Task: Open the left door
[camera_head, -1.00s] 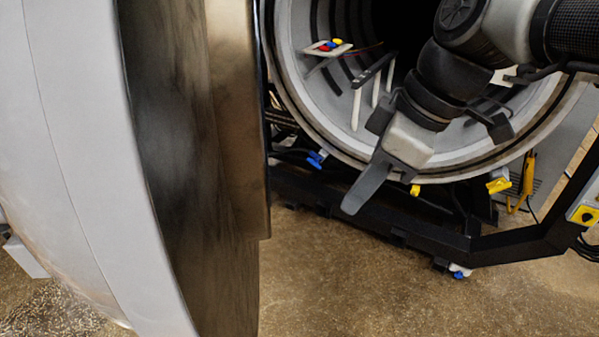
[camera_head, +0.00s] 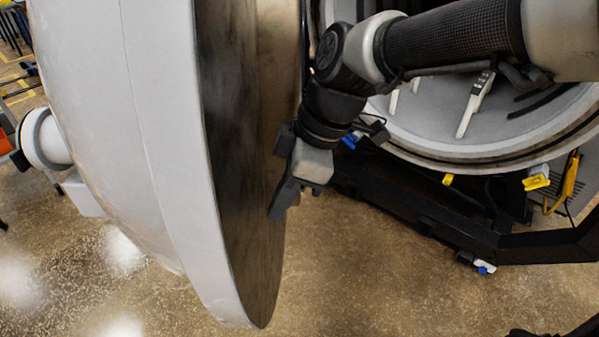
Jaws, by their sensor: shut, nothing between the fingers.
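The left door (camera_head: 165,150) is a large white domed door on the left side of the view. It stands swung away from the round furnace opening, and its dark inner face (camera_head: 235,130) shows edge-on toward the right. My gripper (camera_head: 279,210) is shut and empty, pointing down in front of the right part of that inner face. Whether it touches the door cannot be told. My arm reaches in from the upper right across the furnace opening and hides part of it.
The round furnace chamber (camera_head: 540,125) is open on the right, with a pale post (camera_head: 472,108) inside. A dark base frame (camera_head: 420,215) with yellow clamps (camera_head: 536,182) runs below it. Speckled floor (camera_head: 370,290) is clear in front. A white cylinder (camera_head: 45,138) sticks out behind the door.

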